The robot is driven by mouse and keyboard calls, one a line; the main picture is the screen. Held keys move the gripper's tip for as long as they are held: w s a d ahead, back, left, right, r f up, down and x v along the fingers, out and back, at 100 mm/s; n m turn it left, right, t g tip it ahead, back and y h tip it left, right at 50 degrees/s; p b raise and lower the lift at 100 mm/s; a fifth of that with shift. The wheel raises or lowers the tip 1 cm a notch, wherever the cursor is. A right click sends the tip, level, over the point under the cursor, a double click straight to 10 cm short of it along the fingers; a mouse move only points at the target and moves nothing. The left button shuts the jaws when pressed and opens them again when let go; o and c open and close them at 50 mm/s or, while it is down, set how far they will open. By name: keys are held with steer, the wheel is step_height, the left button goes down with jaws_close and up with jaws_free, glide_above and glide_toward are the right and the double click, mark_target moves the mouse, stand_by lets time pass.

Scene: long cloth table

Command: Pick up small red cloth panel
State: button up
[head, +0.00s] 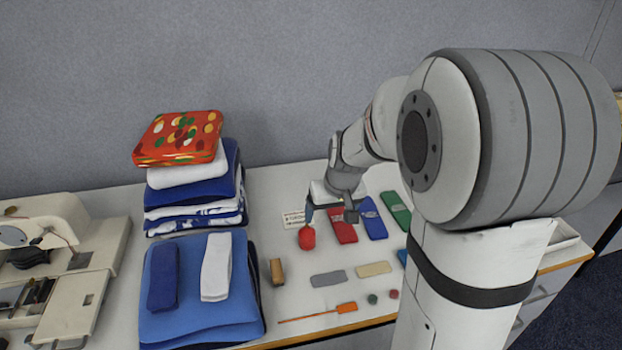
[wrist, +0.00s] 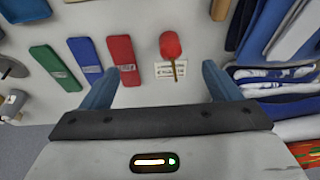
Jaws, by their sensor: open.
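The small red cloth panel (head: 342,226) lies flat on the table, with a pale label on it. In the wrist view the red panel (wrist: 121,60) is beside the left finger, which overlaps its lower part. My gripper (head: 331,212) is open and empty, and appears to be above the table at the panel's far end. In the wrist view the gap between the fingers (wrist: 161,72) is over a white printed card, not over the panel. The height above the table is hard to tell.
A red round-headed tool (wrist: 171,46) lies by the card (head: 294,218), close to the panel. Blue (head: 373,219) and green (head: 397,210) panels lie on its other side. Folded cloth stacks (head: 195,280) stand left, a sewing machine (head: 50,235) farther left. Small items lie in front.

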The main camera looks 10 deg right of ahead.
steer(key=w+d+f+p, duration=0.2)
steer(key=w+d+f, duration=0.4)
steer(key=w, duration=0.4)
glide_toward(341, 218)
steer(key=shift+w+a+f+t+h+p, duration=0.15)
steer(key=shift+f+t+p, duration=0.1)
steer(key=shift+f, duration=0.5)
steer(key=shift+s+a+f+t+h+p, duration=0.1)
steer(key=shift+f+t+h+p, duration=0.1)
steer(key=shift+f, duration=0.6)
steer(key=shift+p+x, duration=0.8)
steer(key=shift+x, duration=1.75)
steer(key=shift+a, duration=0.15)
steer(key=shift+c, duration=0.2)
steer(key=c, duration=1.1)
